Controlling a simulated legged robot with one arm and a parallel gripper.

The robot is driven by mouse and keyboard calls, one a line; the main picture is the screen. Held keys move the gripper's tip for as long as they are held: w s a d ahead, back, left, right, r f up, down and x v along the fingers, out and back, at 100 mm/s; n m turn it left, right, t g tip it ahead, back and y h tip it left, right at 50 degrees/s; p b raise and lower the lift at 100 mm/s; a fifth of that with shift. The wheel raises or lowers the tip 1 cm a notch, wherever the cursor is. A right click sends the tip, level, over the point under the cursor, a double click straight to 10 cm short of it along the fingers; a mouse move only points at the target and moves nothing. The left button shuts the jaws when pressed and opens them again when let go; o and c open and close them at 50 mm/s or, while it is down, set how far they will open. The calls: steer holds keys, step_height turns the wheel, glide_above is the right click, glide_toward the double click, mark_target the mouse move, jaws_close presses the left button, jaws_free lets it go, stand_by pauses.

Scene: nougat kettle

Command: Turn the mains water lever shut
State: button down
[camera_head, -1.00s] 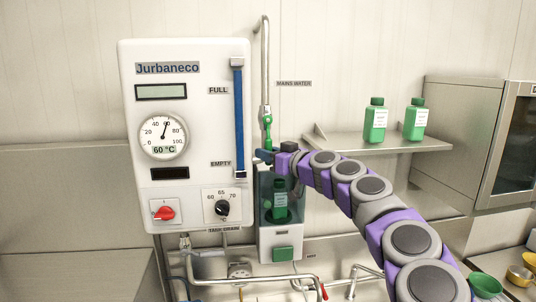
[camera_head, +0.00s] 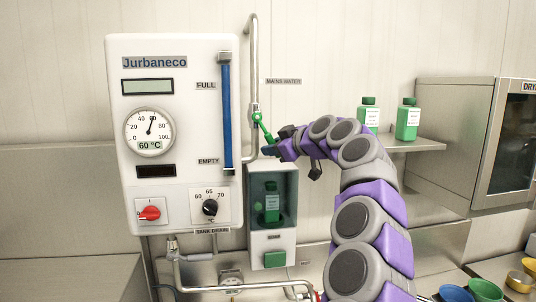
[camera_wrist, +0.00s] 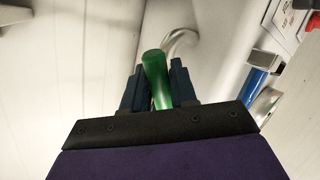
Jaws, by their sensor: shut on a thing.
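The green mains water lever (camera_head: 262,127) sits on the silver pipe (camera_head: 253,60), just below the level of the "MAINS WATER" label (camera_head: 283,81). It slants down to the right from its valve. My gripper (camera_head: 272,150) is at the lever's lower end in the head view. In the wrist view the green lever (camera_wrist: 154,68) lies between the two dark fingers of my gripper (camera_wrist: 159,88), which is shut on it. The gripped part is partly hidden by the fingers.
The white Jurbaneco panel (camera_head: 180,75) stands just left of the pipe. A box with a green bottle (camera_head: 272,203) is below my gripper. A steel shelf (camera_head: 420,143) with two green bottles is to the right, behind my arm.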

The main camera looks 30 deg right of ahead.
steer(key=shift+s+d+r+n+g+h+p, duration=0.15)
steer(key=shift+d+r+n+g+h+p, duration=0.15)
steer(key=shift+d+r+n+p, duration=0.2)
steer(key=shift+s+d+r+n+g+h+p, duration=0.2)
steer(key=shift+d+r+n+h+p, duration=0.15)
steer(key=shift+d, duration=0.2)
step_height(320, 180, up, 6)
steer(key=d+n+g+h+p, duration=0.2)
steer(key=n+h+p, duration=0.2)
steer(key=n+h, duration=0.1)
steer(key=shift+s+d+r+g+p, duration=0.2)
steer(key=shift+s+d+g+p, duration=0.1)
steer(key=shift+s+p, duration=0.1)
steer(key=shift+h, duration=0.25)
steer(key=c, duration=1.1)
jaws_free()
steer(key=shift+w+a+n, duration=0.1)
steer(key=shift+n, duration=0.15)
steer(key=shift+o, duration=0.2)
